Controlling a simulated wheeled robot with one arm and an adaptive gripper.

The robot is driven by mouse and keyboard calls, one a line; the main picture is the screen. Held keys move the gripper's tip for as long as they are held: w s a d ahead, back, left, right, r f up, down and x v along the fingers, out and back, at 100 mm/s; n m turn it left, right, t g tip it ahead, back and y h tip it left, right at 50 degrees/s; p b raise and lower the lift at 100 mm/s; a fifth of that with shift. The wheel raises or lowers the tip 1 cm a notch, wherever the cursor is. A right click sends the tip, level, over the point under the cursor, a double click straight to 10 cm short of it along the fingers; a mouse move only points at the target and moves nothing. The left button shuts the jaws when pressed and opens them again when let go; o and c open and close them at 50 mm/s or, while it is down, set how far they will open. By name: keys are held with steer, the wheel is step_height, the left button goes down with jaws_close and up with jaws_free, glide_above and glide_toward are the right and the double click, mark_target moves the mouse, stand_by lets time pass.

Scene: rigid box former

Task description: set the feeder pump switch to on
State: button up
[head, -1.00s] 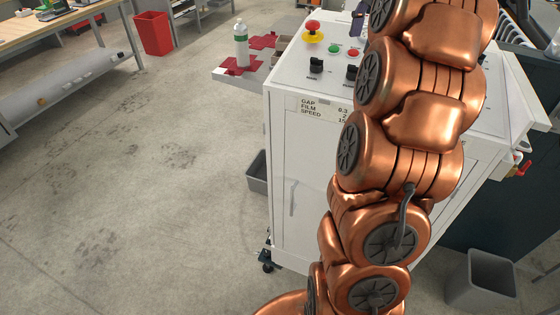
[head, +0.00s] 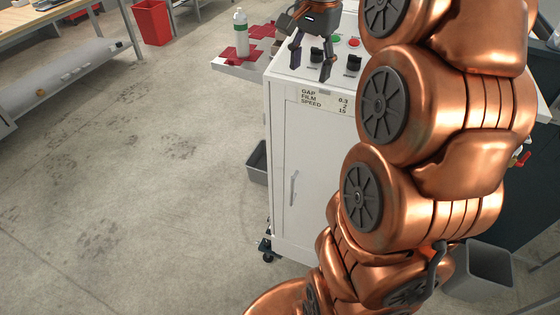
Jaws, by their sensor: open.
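A white control cabinet (head: 310,155) carries a sloped panel with two black rotary switches. The left switch (head: 317,55) shows between the fingers of my gripper (head: 311,64). The right switch (head: 353,63) is just right of the right finger. The labels are too small to read, so I cannot tell which is the feeder pump switch or how either is set. My gripper is open and empty, over the panel's left front part. I cannot tell whether its fingers are above the left switch or beside it. My copper arm hides the panel's right part.
A red button (head: 353,42) and a green button (head: 336,38) sit behind the switches. A white bottle (head: 240,35) stands on the side shelf at left. A grey bin (head: 482,276) stands on the floor at right. The floor at left is clear.

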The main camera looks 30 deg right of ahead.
steer(key=s+a+f+n+g, duration=0.1)
steer(key=s+a+f+n, duration=0.8)
steer(key=a, duration=0.5)
steer(key=shift+s+a+f+g+p, duration=0.15)
steer(key=shift+s+f+g+p, duration=0.2)
steer(key=shift+s+f, duration=0.6)
steer(key=shift+s+r, duration=0.2)
steer(key=shift+s, duration=0.1)
steer(key=s+a+f+n, duration=0.3)
steer(key=s+f, duration=0.4)
steer(key=s, duration=0.3)
steer(key=shift+s+a+f+n+g, duration=0.3)
steer(key=shift+f+n+g, duration=0.15)
steer(key=shift+n, duration=0.35)
